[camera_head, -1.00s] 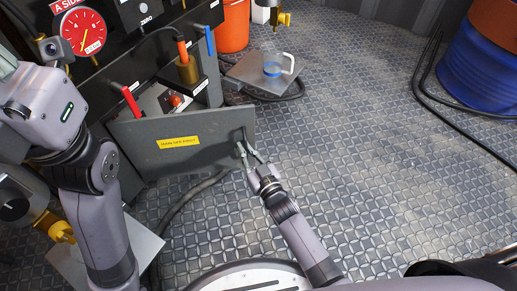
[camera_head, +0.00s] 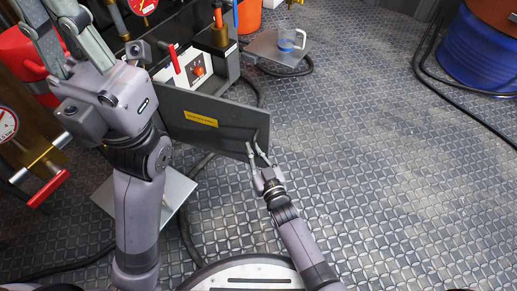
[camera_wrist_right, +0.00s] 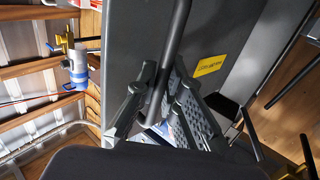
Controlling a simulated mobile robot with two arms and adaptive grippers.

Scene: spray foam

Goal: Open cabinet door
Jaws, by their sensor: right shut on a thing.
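The cabinet door (camera_head: 222,116) is a flat grey panel with a yellow label (camera_head: 202,118). It stands away from the dark cabinet, whose white control panel (camera_head: 180,68) shows behind it. My right gripper (camera_head: 256,152) is at the door's right end, shut on its handle. In the right wrist view, the dark bar handle (camera_wrist_right: 175,45) runs between the two ridged fingers (camera_wrist_right: 168,100), beside the grey door (camera_wrist_right: 135,45). My left gripper (camera_head: 55,25) is raised at the top left, away from the door. Its fingertips run out of the picture.
A small plate with a clear jug (camera_head: 287,40) stands behind the door, with hoses on the floor. A blue drum (camera_head: 480,55) is at the top right. A metal plate (camera_head: 172,193) lies below the door. The patterned floor on the right is mostly clear.

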